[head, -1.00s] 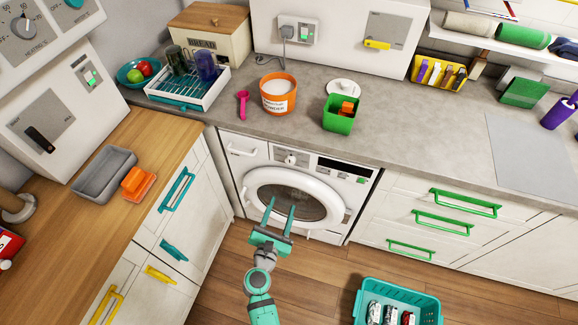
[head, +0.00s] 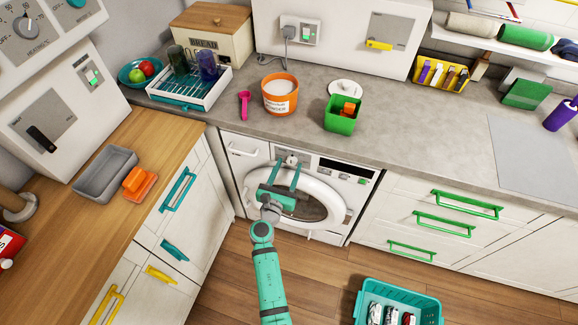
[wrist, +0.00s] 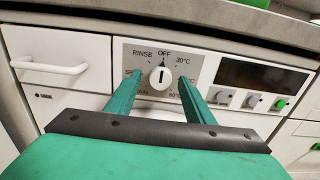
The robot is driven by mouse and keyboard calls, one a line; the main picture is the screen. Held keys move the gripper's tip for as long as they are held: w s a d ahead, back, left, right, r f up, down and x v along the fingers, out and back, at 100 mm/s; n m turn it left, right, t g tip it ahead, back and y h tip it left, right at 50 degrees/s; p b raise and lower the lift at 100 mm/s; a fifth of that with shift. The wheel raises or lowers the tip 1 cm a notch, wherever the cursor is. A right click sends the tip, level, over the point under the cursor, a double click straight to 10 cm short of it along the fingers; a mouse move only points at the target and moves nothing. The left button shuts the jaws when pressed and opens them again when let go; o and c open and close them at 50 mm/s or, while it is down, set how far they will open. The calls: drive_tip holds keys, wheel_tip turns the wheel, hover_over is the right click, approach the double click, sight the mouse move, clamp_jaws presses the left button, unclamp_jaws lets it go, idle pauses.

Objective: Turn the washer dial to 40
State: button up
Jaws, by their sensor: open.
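The washer (head: 340,222) stands under the grey counter, with its round door shut. Its white dial (wrist: 160,77) sits on a grey plate with the printed labels RINSE, OFF, 30°C and 60°C; other labels are partly hidden by my fingers. The dial's dark mark points up, close to OFF. In the head view the dial (head: 291,160) is at the top of the washer front. My gripper (wrist: 160,80) is open, its two teal fingers reaching toward the panel, one on each side of the dial. I cannot tell whether they touch it.
On the washer panel, a white drawer handle (wrist: 48,67) is to the left, and a dark display (wrist: 262,74) with small knobs and a green button (wrist: 280,104) is to the right. The counter edge overhangs above. A teal basket (head: 398,303) stands on the floor.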

drive_tip(key=shift+w+d, duration=0.35)
drive_tip(key=shift+w, duration=0.1)
drive_tip(key=shift+a, duration=0.1)
drive_tip(key=shift+a, duration=0.1)
drive_tip(key=c, duration=1)
drive_tip(key=shift+m, duration=0.3)
